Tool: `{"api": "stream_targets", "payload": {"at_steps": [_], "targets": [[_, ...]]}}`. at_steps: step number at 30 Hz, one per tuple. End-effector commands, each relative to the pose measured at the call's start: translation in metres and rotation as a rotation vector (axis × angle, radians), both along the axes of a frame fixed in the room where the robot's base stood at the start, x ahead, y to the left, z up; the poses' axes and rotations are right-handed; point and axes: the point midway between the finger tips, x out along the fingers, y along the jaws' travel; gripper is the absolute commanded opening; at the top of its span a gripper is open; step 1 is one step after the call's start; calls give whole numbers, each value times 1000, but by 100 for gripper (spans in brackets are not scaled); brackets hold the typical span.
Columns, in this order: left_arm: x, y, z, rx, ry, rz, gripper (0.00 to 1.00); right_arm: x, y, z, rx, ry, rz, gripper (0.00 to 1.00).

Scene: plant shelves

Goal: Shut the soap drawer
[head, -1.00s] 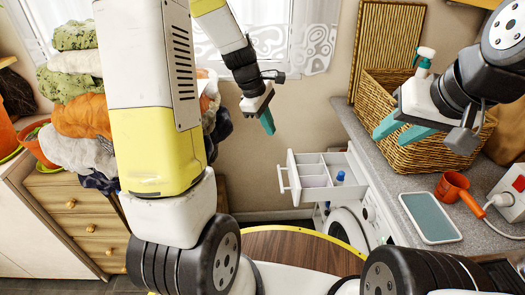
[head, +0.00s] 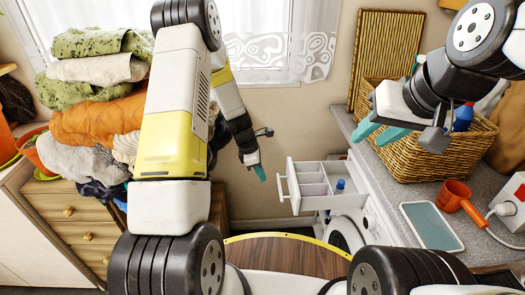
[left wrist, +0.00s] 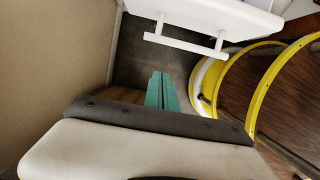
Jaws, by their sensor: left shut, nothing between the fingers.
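The white soap drawer (head: 318,186) stands pulled out from the washing machine (head: 352,228), with divided compartments and a bar handle (head: 281,181) on its front. In the left wrist view the drawer front and handle (left wrist: 187,38) show at the top. My left gripper (head: 260,173) is shut and empty, to the left of the handle and apart from it. Its teal fingers (left wrist: 161,92) are together in the left wrist view. My right gripper (head: 379,132) is open over the counter, in front of the wicker basket.
A wooden dresser (head: 70,215) with folded cloths is at left. A round yellow-edged wooden surface (head: 275,255) lies below.

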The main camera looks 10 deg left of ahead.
Motion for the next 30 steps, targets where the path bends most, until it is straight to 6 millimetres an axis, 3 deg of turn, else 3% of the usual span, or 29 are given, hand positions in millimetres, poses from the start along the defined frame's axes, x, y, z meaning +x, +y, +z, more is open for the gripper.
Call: {"api": "stream_targets", "payload": {"at_steps": [7, 23, 30], "targets": [[6, -32, -7, 1, -1, -3, 0, 0, 0, 0, 0, 0, 0, 36], [8, -39, -8, 0, 0, -1, 0, 0, 0, 0, 0, 0, 0, 36], [11, -60, -8, 0, -1, -6, 0, 0, 0, 0, 0, 0, 0, 36]]}}
